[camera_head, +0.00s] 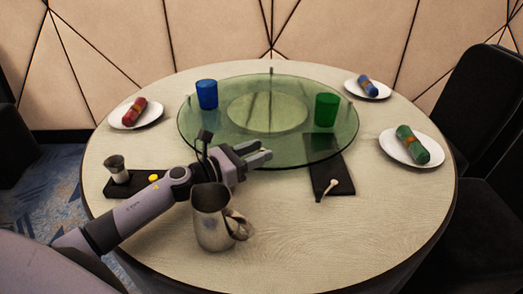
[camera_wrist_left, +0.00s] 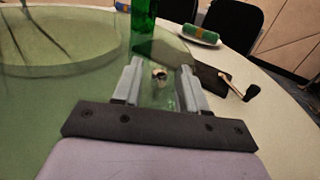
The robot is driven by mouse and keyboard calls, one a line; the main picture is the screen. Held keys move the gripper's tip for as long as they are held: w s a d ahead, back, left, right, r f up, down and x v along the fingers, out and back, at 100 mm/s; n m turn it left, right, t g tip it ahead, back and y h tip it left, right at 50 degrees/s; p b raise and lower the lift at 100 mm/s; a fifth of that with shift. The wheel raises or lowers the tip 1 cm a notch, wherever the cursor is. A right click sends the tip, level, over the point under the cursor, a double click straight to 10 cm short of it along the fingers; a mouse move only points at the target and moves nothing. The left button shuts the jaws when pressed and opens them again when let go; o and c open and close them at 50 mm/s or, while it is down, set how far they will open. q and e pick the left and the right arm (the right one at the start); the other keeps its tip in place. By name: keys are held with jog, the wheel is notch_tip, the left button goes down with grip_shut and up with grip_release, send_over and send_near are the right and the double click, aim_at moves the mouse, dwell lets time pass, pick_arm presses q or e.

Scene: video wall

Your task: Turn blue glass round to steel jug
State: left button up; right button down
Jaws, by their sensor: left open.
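The blue glass (camera_head: 207,95) stands on the left part of the green glass turntable (camera_head: 290,152). The steel jug (camera_head: 211,222) stands on the table in front of the turntable, its handle to the right. My left gripper (camera_head: 262,151) is at the turntable's front edge, behind the jug, pointing right. In the left wrist view its fingers (camera_wrist_left: 160,68) are open, with a small round metal knob (camera_wrist_left: 160,76) seen between them. I cannot tell whether they touch it. My right gripper is in neither view.
A green glass (camera_head: 326,110) stands on the turntable's right. A dark mat with a pale spoon-like thing (camera_head: 336,186) lies at front right. A small steel cup (camera_head: 116,168) is at the left. Plates with rolled napkins (camera_head: 136,112) stand around. The table's front right is clear.

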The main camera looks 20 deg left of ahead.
pick_arm(q)
jog(key=shift+b+v, duration=0.3)
jog(key=shift+v, duration=2.4)
